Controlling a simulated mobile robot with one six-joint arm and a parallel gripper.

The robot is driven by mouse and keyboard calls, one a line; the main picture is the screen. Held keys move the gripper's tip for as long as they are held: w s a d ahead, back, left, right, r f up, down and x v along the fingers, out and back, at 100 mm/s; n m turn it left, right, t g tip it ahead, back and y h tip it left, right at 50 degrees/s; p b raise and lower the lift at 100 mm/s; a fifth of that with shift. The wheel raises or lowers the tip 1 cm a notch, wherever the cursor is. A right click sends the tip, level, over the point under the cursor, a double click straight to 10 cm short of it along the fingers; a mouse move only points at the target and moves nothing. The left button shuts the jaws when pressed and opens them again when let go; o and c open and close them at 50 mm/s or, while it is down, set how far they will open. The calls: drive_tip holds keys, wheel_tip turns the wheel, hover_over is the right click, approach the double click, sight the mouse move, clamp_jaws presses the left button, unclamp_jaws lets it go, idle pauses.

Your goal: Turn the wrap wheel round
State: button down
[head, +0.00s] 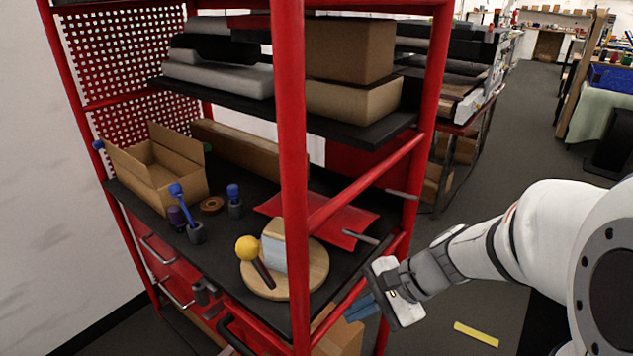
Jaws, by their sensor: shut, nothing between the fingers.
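A round wooden disc (313,272), which looks like the wrap wheel, lies on the black shelf of a red rack. On it stand a wooden block with a pale blue-grey face (272,252) and a dark handle with a yellow ball knob (247,248) that leans up to the left. A red post crosses in front of part of the disc. My gripper (357,309) is to the right of the disc and lower in the picture, apart from it. Its blue fingers are together and empty.
The red rack's front post (293,150) and diagonal bar (370,180) stand near the disc. An open cardboard box (160,170), blue-topped tools (190,225) and a red sheet (340,222) share the shelf. Grey floor to the right is mostly clear, with a yellow strip (476,333).

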drive_tip(key=w+r+m+t+y+p, duration=0.1)
drive_tip(key=w+r+m+t+y, duration=0.15)
drive_tip(key=w+m, duration=0.35)
drive_tip(key=m+t+p, duration=0.2)
drive_tip(key=m+t, duration=0.3)
drive_tip(key=m, duration=0.3)
approach(316, 245)
drive_tip(key=shift+y, duration=0.45)
drive_tip(key=w+a, duration=0.2)
drive_tip(key=a, duration=0.1)
drive_tip(key=w+a, duration=0.2)
drive_tip(key=shift+w+a+p, duration=0.2)
drive_tip(key=shift+a+p, duration=0.1)
drive_tip(key=shift+a, duration=0.1)
drive_tip(key=shift+w+a, duration=0.5)
drive_tip(key=shift+a, duration=0.15)
drive_tip(key=shift+a, duration=0.35)
drive_tip(key=shift+d, duration=0.2)
drive_tip(key=shift+n, duration=0.3)
